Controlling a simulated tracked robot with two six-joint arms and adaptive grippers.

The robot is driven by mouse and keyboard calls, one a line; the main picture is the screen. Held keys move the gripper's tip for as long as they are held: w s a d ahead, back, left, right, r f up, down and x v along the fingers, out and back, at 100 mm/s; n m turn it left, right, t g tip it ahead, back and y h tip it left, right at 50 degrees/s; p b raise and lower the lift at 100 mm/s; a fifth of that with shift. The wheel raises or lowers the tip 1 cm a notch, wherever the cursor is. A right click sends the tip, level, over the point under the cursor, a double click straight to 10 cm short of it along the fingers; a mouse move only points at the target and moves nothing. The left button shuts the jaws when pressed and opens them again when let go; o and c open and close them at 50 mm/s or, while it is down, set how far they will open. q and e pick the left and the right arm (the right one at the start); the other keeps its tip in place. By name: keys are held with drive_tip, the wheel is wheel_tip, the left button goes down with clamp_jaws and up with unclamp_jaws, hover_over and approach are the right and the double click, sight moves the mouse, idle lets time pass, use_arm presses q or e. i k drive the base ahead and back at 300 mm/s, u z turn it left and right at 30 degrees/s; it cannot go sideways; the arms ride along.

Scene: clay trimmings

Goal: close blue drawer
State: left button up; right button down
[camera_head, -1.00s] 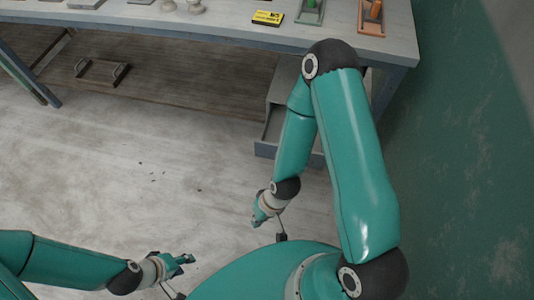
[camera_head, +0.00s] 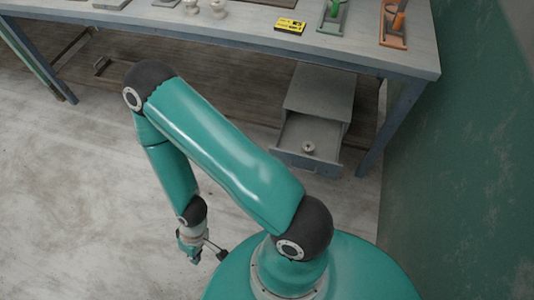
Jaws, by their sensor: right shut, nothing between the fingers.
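The blue drawer (camera_head: 305,165) is pulled open from a grey cabinet (camera_head: 319,92) under the workbench at the right. Its blue-grey front faces me, and a small pale round object (camera_head: 309,147) lies inside. My right gripper (camera_head: 190,254) is shut and empty, pointing down over the floor near my base. It is to the left of the drawer and well apart from it, on my side. My left gripper is out of view.
A table leg (camera_head: 392,125) stands right of the drawer. A green wall (camera_head: 460,170) bounds the right. The floor at left is clear.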

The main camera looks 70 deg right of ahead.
sight(326, 135)
drive_tip(key=u, duration=0.9)
drive_tip(key=i, duration=0.6)
drive_tip(key=z, duration=2.65)
drive_tip(key=k, duration=0.45)
drive_tip(key=z, duration=0.25)
drive_tip(key=i, duration=0.45)
drive_tip(key=u, duration=0.05)
